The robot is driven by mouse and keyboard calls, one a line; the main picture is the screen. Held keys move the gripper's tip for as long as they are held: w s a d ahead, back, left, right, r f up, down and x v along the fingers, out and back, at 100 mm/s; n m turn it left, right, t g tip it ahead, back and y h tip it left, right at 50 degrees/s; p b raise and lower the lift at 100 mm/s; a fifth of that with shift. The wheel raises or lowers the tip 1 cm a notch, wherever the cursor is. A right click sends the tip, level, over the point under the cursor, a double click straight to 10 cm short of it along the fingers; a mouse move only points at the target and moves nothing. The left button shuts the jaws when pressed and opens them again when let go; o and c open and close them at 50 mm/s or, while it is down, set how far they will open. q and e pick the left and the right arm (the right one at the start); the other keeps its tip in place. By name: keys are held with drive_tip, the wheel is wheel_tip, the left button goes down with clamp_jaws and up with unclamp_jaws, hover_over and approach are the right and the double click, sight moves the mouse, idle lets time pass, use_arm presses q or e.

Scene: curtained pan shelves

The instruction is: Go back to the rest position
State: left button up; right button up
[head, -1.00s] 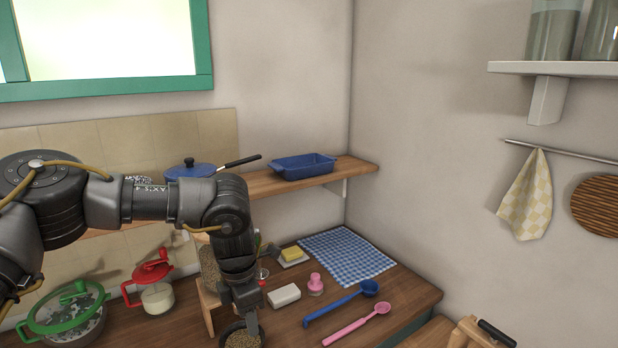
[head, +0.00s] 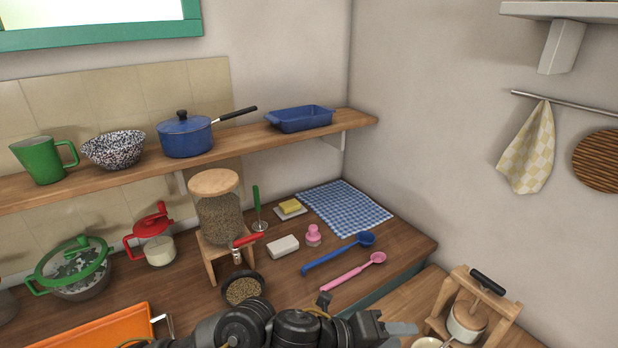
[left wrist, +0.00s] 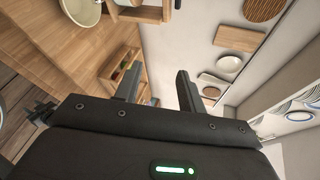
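My left arm lies low across the bottom of the head view, in front of the counter. Its left gripper (head: 396,327) points right there, partly cut off by the frame edge. In the left wrist view, the two fingers of this gripper (left wrist: 158,78) stand apart with nothing between them, so it is open and empty. My right gripper is in neither view.
The wooden counter (head: 200,292) holds a grain jar (head: 220,218) on a stand, a dark bowl of grain (head: 243,288), an orange tray (head: 105,330) and blue and pink ladles. Pans stand on the shelf (head: 95,181). A wooden stand (head: 440,318) is near the gripper.

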use_arm(q)
drive_tip(key=w+a+f+n+t+y, duration=0.1)
drive_tip(key=a+f+n+t+y, duration=0.3)
drive_tip(key=a+n, duration=0.65)
drive_tip(key=w+a+f+n+t+y, duration=0.1)
drive_tip(key=a+f+n+t+y, duration=0.4)
drive_tip(key=a+n, duration=0.6)
drive_tip(key=s+a+f+n+g+y, duration=0.2)
drive_tip(key=s+a+f+n+g, duration=0.3)
drive_tip(key=s+a, duration=0.4)
drive_tip(key=s+a+f+n+g+y, duration=0.3)
drive_tip(key=s+a+f+n+g, duration=0.1)
drive_tip(key=s+a+f+n, duration=0.45)
drive_tip(key=s+a+f+m+g+b, duration=0.15)
drive_tip(key=f+b, duration=0.25)
drive_tip(key=f, duration=1.3)
drive_tip(key=s+d+f+m+t+b, duration=0.1)
drive_tip(key=s+f+b, duration=0.15)
drive_tip(key=f, duration=1.45)
drive_tip(key=s+a+f+g+b, duration=0.1)
drive_tip(key=s+a+f+b, duration=0.2)
drive_tip(key=s+f, duration=1.1)
wheel_tip(320, 180, down, 3)
drive_tip(key=shift+s+a+f+b, duration=0.15)
drive_tip(key=shift+s+b, duration=0.05)
drive_tip(key=shift+b, duration=0.85)
drive_tip(key=shift+g, duration=0.25)
